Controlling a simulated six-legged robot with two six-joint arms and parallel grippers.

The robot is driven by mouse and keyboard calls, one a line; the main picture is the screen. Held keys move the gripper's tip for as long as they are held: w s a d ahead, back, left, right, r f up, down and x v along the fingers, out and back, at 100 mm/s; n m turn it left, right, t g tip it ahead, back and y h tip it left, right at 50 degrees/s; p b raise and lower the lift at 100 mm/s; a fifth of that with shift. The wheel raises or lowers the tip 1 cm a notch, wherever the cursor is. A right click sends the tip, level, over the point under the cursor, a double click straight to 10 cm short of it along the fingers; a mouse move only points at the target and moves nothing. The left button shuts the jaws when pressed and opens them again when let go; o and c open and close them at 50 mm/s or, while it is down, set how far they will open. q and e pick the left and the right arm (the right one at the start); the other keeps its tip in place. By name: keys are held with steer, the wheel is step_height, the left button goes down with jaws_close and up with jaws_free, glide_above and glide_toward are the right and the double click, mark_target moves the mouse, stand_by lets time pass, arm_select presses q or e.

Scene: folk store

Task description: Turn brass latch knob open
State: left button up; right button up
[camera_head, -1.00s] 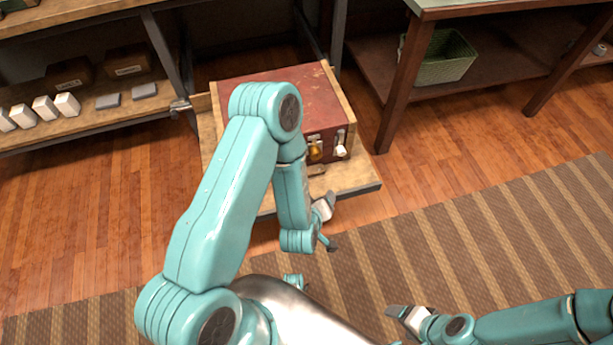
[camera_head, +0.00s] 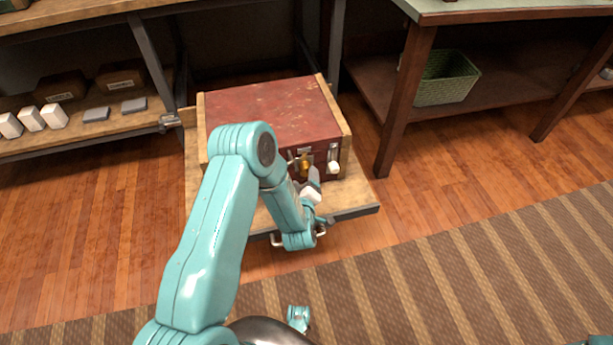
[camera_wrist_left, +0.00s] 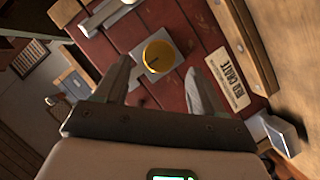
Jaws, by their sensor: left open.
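The brass latch knob (camera_head: 305,167) sits on a pale plate on the front of the red crate (camera_head: 270,108). It also shows in the left wrist view as a round yellow disc (camera_wrist_left: 158,55) with a dark centre dot. My left gripper (camera_head: 314,178) is open just in front of the crate's front face. In the left wrist view its fingers (camera_wrist_left: 160,72) stand apart, one on each side below the knob, with the knob framed between the tips. I cannot tell whether they touch it.
The crate stands on a wooden board (camera_head: 355,192) with a dark front edge. A white-tipped lever (camera_head: 333,167) is right of the knob. A table (camera_head: 405,95) with a green basket (camera_head: 446,78) stands right; shelves (camera_head: 75,135) stand left. A striped rug (camera_head: 460,260) lies in front.

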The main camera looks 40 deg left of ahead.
mark_target(306, 172)
arm_select(q)
steer(key=x, duration=0.4)
steer(key=shift+w+b, duration=0.1)
steer(key=shift+b, duration=0.3)
steer(key=c, duration=1.1)
steer(key=shift+o, duration=0.2)
